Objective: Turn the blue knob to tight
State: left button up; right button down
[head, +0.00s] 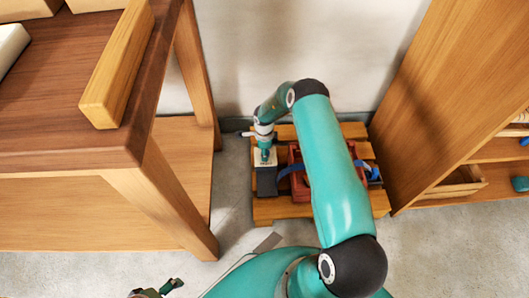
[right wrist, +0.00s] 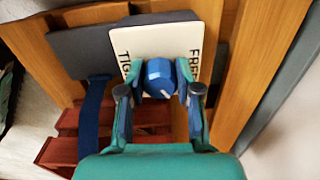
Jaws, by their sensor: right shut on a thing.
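The blue knob (right wrist: 159,76) sits on a white plate (right wrist: 130,45) lettered "TIG…" on the left and "FREE" on the right in the right wrist view. A pale mark shows near the knob's lower edge; I cannot tell its exact direction. My right gripper (right wrist: 160,80) is shut on the knob, with one finger on each side. In the head view the right gripper (head: 265,153) points down over the plate (head: 259,160), and the knob is hidden there. My left gripper (head: 157,291) is at the bottom edge, partly cut off, away from the plate.
The plate is over a wooden slatted pallet (head: 274,211), beside a dark pad (head: 266,182), a blue strap (right wrist: 88,125) and a red crate (right wrist: 75,150). A wooden table (head: 75,75) stands left, a wooden shelf unit (head: 440,110) right. Bare floor lies in front.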

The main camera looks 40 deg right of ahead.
jog(key=m, duration=0.6)
jog(key=shift+w+m, duration=0.1)
jog(key=shift+m, duration=0.2)
jog(key=m, duration=0.6)
jog(key=shift+d, duration=0.1)
jog(key=m, duration=0.5)
jog(key=shift+d+m, duration=0.1)
jog(key=shift+m, duration=0.2)
jog(key=m, duration=0.6)
jog(key=shift+p, duration=0.35)
jog(key=c, duration=0.8)
grip_release()
